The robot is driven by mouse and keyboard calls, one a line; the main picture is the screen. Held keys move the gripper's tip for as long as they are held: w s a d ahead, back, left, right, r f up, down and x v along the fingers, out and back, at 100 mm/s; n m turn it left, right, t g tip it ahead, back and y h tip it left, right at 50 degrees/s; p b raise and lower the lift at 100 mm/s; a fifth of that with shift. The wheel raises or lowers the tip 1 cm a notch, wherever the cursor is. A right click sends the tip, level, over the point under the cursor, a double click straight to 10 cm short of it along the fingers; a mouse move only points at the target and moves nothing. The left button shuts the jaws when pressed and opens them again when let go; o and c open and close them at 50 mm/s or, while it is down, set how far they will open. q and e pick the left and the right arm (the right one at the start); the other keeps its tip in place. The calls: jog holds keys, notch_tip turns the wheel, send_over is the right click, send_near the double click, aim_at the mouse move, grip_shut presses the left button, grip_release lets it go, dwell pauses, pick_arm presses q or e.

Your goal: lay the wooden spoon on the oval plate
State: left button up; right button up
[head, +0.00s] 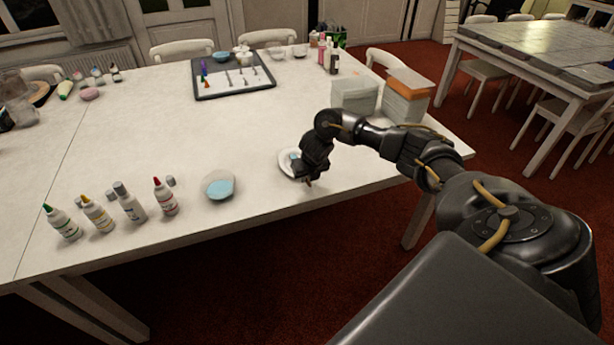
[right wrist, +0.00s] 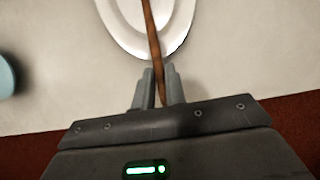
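The oval plate (head: 284,167) is white and lies near the table's front edge, partly hidden by my right gripper (head: 307,174) in the head view. In the right wrist view the plate (right wrist: 121,28) is cut off by the top edge. The wooden spoon (right wrist: 152,38) is brown; its handle runs between the two fingers of my right gripper (right wrist: 158,88), which are closed around it. The spoon extends over the plate, its far end out of frame. Whether it touches the plate I cannot tell. My left gripper is not in view.
Several bottles (head: 130,203) stand further left along the front edge. The table's middle is clear.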

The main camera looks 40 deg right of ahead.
jog(key=o, duration=0.5)
jog(key=p+v, duration=0.1)
jog(key=v, duration=0.8)
jog(key=shift+r+p, duration=0.3)
jog(key=shift+p, duration=0.1)
jog(key=shift+s+a+r+p, duration=0.1)
jog(key=shift+s+r+p, duration=0.25)
jog(key=shift+r, duration=0.25)
jog(key=shift+a+f, duration=0.1)
